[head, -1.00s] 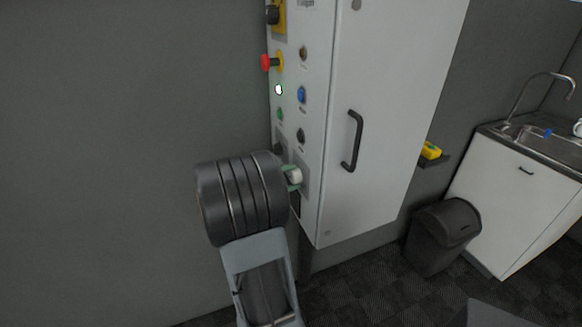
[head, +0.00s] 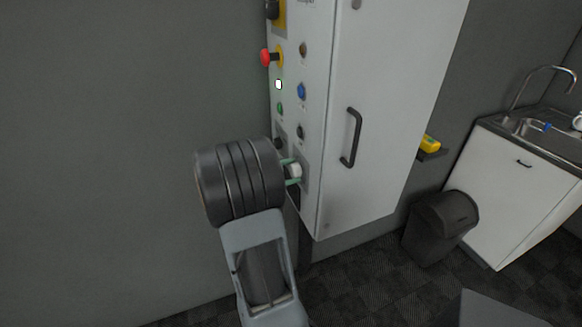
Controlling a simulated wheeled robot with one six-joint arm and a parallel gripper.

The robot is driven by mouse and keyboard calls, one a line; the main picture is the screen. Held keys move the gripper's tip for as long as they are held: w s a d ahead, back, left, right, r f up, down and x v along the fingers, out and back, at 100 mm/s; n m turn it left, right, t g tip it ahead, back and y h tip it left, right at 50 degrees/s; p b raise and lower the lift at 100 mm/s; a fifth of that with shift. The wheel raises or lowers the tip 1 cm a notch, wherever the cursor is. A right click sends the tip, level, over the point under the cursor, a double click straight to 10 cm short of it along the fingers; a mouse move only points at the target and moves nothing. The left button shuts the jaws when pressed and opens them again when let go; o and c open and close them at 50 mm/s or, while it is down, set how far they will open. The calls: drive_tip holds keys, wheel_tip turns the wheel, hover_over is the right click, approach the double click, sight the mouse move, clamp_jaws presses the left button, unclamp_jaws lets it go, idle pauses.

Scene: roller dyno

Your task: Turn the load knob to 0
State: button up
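A pale white knob (head: 296,171) sits low on the narrow left face of the white control cabinet (head: 375,100). My gripper (head: 291,172) reaches it from the left, with one green finger above the knob and one below. Whether the fingers press on the knob or stand just clear of it cannot be told. The thick dark grey wrist hides the finger bases and part of the panel edge. The knob's scale and pointer are too small to read.
A black door handle (head: 351,138) juts from the cabinet front. A dark bin (head: 440,228) stands on the floor at right.

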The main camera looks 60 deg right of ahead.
drive_tip(key=o, duration=0.5)
drive_tip(key=shift+r, duration=0.1)
drive_tip(key=shift+w, duration=0.1)
drive_tip(key=b+v, duration=0.2)
drive_tip(key=v, duration=1.1)
drive_tip(key=shift+w+a, duration=0.2)
drive_tip(key=shift+w, duration=0.15)
drive_tip(key=s+a+f+m+t+y, duration=0.1)
drive_tip(key=s+a+f+t+y, duration=0.15)
drive_tip(key=a+f+y, duration=0.25)
drive_tip(key=s+a+f+t+y, duration=0.1)
drive_tip(key=a+f+t+y, duration=0.3)
drive_tip(key=a+f, duration=0.2)
drive_tip(key=a+r+t+y, duration=0.1)
drive_tip(key=a+t+y, duration=0.1)
drive_tip(key=a, duration=0.3)
drive_tip(key=s+a+r+t+y, duration=0.1)
drive_tip(key=a+r+t+y, duration=0.1)
drive_tip(key=a, duration=0.3)
drive_tip(key=s+a+r+m+t+y, duration=0.1)
drive_tip(key=a+r+t, duration=0.1)
drive_tip(key=a, duration=0.3)
drive_tip(key=shift+s+a+t+y, duration=0.1)
drive_tip(key=shift+a+t+y, duration=0.3)
drive_tip(key=shift+t, duration=0.45)
drive_tip(key=shift+a+r, duration=0.2)
drive_tip(key=shift+c, duration=0.3)
